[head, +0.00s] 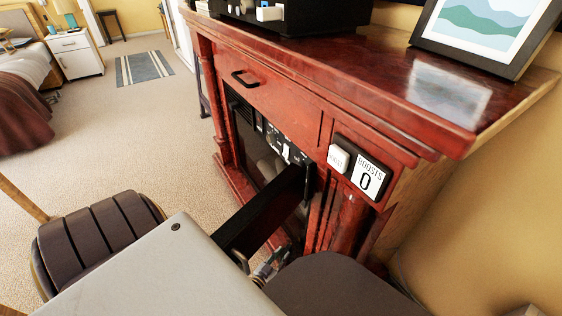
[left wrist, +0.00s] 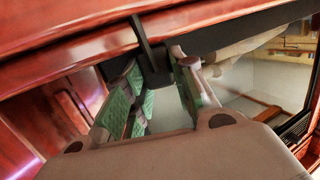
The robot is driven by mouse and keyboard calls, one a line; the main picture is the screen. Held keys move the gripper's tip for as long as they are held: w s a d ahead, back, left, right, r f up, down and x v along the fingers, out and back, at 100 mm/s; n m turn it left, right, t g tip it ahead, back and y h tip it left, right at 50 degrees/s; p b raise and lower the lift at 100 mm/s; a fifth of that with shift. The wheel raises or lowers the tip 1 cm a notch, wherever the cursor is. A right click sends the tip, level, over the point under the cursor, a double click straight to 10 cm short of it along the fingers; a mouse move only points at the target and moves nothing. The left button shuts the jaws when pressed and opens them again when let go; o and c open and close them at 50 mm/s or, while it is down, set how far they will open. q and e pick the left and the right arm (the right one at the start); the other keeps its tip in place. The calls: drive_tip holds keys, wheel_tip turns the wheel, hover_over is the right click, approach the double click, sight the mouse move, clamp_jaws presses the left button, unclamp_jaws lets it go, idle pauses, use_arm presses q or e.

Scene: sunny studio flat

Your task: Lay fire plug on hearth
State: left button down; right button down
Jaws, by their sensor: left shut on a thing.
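The red wooden fire surround (head: 265,85) stands to the right in the head view, with a dark fire front (head: 262,135) set in it. Its low red base (head: 234,180) shows at the floor; I cannot tell whether this is the hearth. My left gripper (head: 268,266) is low in front of the surround, partly hidden by my arm. I cannot make out a fire plug in either view. My right gripper is not in view.
A black beam-like part (head: 262,210) juts out from the surround's front near my left gripper. A boosts counter (head: 368,180) and a white button (head: 338,158) are on the surround. A picture frame (head: 415,38) stands on top. Carpet (head: 150,130) is clear to the left.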

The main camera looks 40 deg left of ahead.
use_arm(q)
drive_tip(key=shift+f, duration=0.1)
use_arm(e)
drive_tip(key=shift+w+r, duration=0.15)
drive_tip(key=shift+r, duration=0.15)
use_arm(q)
drive_tip(key=c, duration=1.2)
unclamp_jaws()
drive_tip(key=shift+o, duration=0.2)
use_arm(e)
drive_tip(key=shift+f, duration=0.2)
use_arm(q)
drive_tip(key=shift+s, duration=0.1)
